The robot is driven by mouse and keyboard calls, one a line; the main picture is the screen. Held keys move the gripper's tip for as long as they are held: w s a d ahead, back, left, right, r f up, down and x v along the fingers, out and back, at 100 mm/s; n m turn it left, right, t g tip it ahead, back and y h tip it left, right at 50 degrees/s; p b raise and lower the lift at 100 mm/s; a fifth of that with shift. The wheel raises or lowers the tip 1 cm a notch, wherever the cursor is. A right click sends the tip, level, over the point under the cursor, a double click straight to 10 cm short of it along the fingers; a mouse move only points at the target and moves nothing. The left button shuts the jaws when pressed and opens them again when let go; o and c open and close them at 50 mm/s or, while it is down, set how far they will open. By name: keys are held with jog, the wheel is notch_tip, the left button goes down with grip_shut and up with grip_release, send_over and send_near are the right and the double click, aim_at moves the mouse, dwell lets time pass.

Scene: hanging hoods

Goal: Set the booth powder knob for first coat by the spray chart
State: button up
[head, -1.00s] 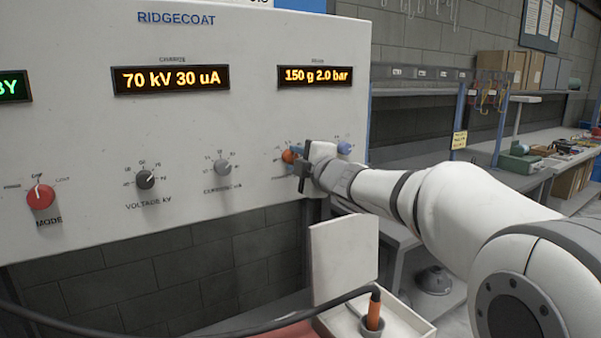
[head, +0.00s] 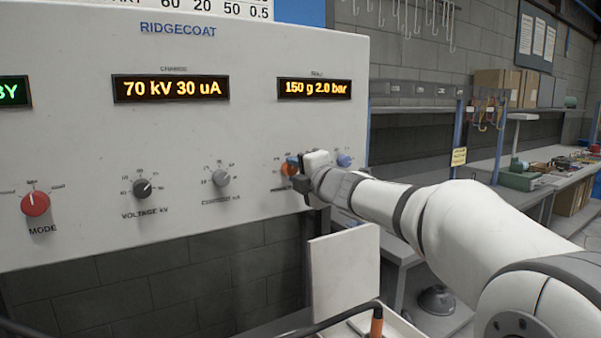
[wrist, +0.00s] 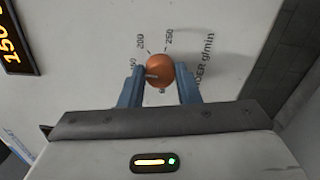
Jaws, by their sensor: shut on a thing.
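The powder knob is orange (wrist: 160,72), on the white RIDGECOAT panel (head: 160,55). In the wrist view it sits between the blue fingers of my gripper (wrist: 160,90), which is shut on it. Scale numbers 200 and 250 and part of a "g/min" label show around the knob. In the head view my gripper (head: 298,178) covers part of the orange knob (head: 289,168). The display (head: 314,88) above it reads 150 g 2.0 bar. The bottom of a chart (head: 205,10) shows at the top edge, with the row end "60 20 50 0.5"; the rest is cut off.
A blue knob (head: 344,160) is just right of my gripper. Further left are a grey knob (head: 220,178), a dark voltage knob (head: 142,188) and a red mode knob (head: 35,204). The display (head: 170,88) reads 70 kV 30 uA. An open white box lid (head: 345,275) stands below.

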jog(key=shift+r, duration=0.3)
jog(key=o, duration=1)
jog(key=shift+f, duration=0.15)
jog(key=shift+c, duration=0.2)
jog(key=shift+w+f, duration=0.1)
jog(key=v, duration=0.7)
jog(key=shift+s+d, duration=0.25)
jog(key=shift+s, duration=0.1)
